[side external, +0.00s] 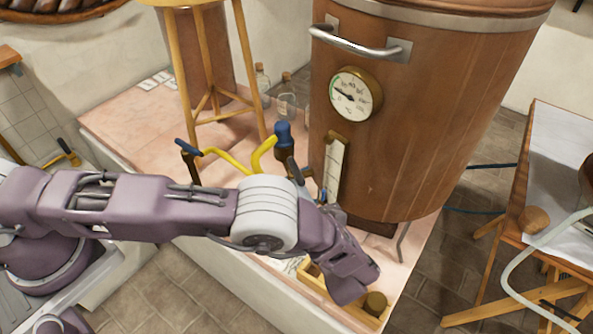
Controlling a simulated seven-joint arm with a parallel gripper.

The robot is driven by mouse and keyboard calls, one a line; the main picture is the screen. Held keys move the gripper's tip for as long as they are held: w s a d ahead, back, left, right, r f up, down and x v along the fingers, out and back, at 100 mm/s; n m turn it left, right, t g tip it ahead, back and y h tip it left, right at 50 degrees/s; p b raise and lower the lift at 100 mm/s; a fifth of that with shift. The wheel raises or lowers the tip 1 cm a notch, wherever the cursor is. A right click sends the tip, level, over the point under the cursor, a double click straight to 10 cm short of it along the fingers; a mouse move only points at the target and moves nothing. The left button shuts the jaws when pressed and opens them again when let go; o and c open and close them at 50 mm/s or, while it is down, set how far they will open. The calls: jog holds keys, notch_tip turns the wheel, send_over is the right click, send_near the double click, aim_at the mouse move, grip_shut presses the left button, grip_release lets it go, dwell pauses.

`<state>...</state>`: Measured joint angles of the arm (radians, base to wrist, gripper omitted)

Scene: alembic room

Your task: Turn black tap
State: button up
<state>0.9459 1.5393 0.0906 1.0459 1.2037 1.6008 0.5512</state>
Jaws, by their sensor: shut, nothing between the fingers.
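I cannot pick out a plainly black tap. Two yellow pipes stand left of the vat: one has a dark blue handle (188,147), the other an upright blue handle (283,133). A dark part shows under the upright handle, and my arm hides what is below it.
A brown round piece (375,303) sits at the tray's right end. A wooden stool (207,100) and glass bottles (286,100) stand behind the pipes. A wooden table (530,180) is at right, with tiled floor between.

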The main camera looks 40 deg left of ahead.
aim_at(296, 167)
jog(key=shift+t+y, duration=0.3)
jog(key=shift+y, duration=0.2)
jog(key=w+a+r, duration=0.2)
jog(key=shift+w+a+r, duration=0.3)
jog(key=shift+w+r, duration=0.05)
grip_shut()
jog(key=shift+f, duration=0.1)
dwell(0.4)
jog(key=shift+c, duration=0.9)
grip_release()
jog(key=shift+o, duration=0.9)
jog(key=shift+s+d+f+h, duration=0.5)
jog(key=shift+s+d+f, duration=0.4)
jog(key=shift+f, duration=0.15)
jog(key=v, duration=0.8)
jog(key=shift+s+d+f, duration=0.15)
jog(key=shift+d+f, duration=0.05)
jog(key=shift+f, duration=0.2)
